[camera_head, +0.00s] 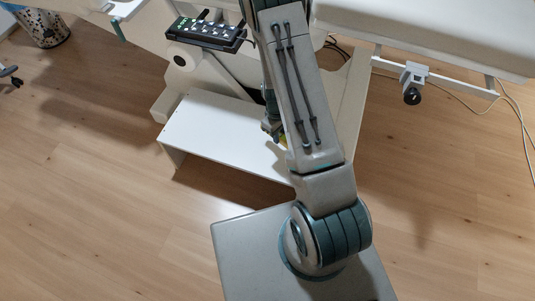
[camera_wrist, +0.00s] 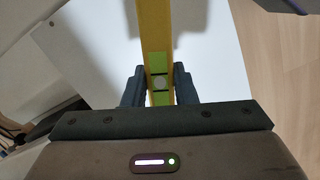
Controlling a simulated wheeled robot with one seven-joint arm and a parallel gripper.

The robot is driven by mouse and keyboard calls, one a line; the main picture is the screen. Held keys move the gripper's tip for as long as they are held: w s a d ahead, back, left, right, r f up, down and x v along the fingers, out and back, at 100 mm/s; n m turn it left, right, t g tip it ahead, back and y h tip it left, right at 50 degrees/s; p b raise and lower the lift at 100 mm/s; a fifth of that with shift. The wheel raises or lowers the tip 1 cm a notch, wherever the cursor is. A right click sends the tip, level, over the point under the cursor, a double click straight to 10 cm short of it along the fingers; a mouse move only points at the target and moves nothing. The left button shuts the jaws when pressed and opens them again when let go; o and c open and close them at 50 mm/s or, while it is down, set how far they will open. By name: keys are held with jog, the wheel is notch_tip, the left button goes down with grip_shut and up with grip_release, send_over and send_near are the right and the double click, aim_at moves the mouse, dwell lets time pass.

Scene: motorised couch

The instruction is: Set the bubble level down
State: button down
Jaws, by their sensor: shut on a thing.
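The bubble level is a long yellow bar with a green window and a pale round bubble spot; it stands out in the wrist view (camera_wrist: 155,38). My gripper (camera_wrist: 159,88) is shut on the bubble level, with a dark finger on each side of it. Under it in the wrist view is a white board (camera_wrist: 215,60). In the head view my arm hides most of the gripper, and only a small yellow bit of the level (camera_head: 283,141) shows beside it, over the right part of the white board (camera_head: 215,130). I cannot tell whether the level touches the board.
The couch's pale padded top (camera_head: 430,30) and its rail with a dark knob (camera_head: 411,95) are at the upper right. A black control box (camera_head: 208,33) sits behind the board. Cables lie on the right. The left part of the board and the wooden floor (camera_head: 90,190) are clear.

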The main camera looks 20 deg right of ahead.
jog(key=b, duration=0.1)
send_over(268, 157)
jog(key=f, duration=0.3)
jog(key=shift+w, duration=0.2)
jog(key=shift+f+b, duration=1)
jog(key=shift+f, duration=1)
jog(key=shift+f, duration=0.1)
jog(key=c, duration=1.2)
grip_release()
jog(key=shift+o, duration=0.2)
notch_tip(268, 157, up, 29)
jog(key=s+a+m+t+y+p, duration=0.1)
jog(key=s+a+m+p, duration=0.15)
jog(key=p, duration=0.25)
jog(key=s+d+r+m+t, duration=0.1)
jog(key=s+d+r+m, duration=0.1)
jog(key=s+r, duration=0.9)
jog(key=shift+s+r+m, duration=0.25)
jog(key=shift+r+m, duration=0.15)
jog(key=shift+m, duration=0.45)
